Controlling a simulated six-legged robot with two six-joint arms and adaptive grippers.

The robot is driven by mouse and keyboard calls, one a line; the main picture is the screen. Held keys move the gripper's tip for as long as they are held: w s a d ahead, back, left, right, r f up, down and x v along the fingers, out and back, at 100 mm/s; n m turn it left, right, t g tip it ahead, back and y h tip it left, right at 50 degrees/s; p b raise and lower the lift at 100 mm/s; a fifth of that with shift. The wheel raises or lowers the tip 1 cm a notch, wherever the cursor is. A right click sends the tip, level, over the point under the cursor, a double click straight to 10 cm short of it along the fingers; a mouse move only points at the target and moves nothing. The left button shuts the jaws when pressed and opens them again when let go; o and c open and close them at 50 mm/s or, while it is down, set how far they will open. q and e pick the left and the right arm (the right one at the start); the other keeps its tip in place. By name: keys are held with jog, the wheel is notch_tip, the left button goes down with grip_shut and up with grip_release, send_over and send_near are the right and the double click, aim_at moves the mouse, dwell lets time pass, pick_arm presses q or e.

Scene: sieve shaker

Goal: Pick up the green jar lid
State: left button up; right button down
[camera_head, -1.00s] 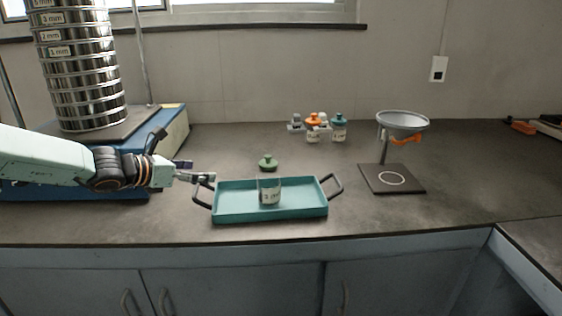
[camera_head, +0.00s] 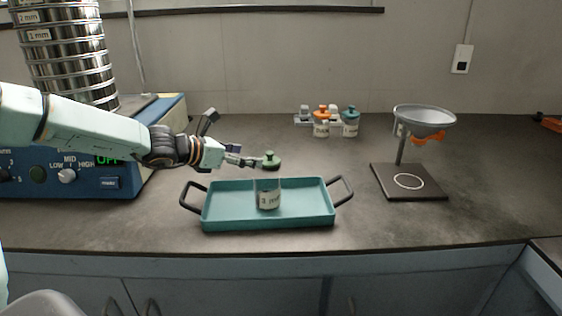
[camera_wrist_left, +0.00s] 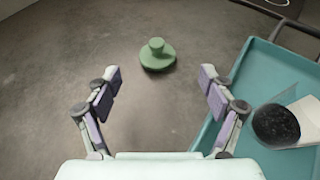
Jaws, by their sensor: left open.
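The green jar lid (camera_head: 270,160) lies knob up on the dark counter, just behind the teal tray. In the left wrist view the lid (camera_wrist_left: 157,55) is ahead of the fingertips, between their lines and apart from both. My left gripper (camera_head: 248,161) is just left of the lid in the head view. In the wrist view the left gripper (camera_wrist_left: 160,85) is open, with nothing between its fingers. My right gripper is not in view.
The teal tray (camera_head: 215,222) with black handles holds an open jar (camera_head: 268,194) labelled 1 mm. A funnel stand (camera_head: 408,182) is at right, several lidded jars (camera_head: 335,122) at the back, and the sieve shaker (camera_head: 90,180) at left.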

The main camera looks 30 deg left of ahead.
aim_at(266, 162)
pick_arm(q)
jog(key=shift+w+a+f+b, duration=0.15)
jog(key=shift+w+f+b, duration=0.35)
jog(key=shift+f+b, duration=0.35)
jog(key=shift+w+d+r+b, duration=0.15)
jog(key=shift+w+d+b, duration=0.3)
jog(key=shift+b, duration=0.05)
jog(key=shift+w+f, duration=0.15)
jog(key=shift+f, duration=0.1)
jog(key=b+x, duration=0.1)
jog(key=x, duration=0.1)
jog(key=b+x, duration=0.2)
jog(key=shift+a+f, duration=0.2)
jog(key=shift+f, duration=0.1)
jog(key=shift+w+d, duration=0.15)
jog(key=shift+c, duration=0.3)
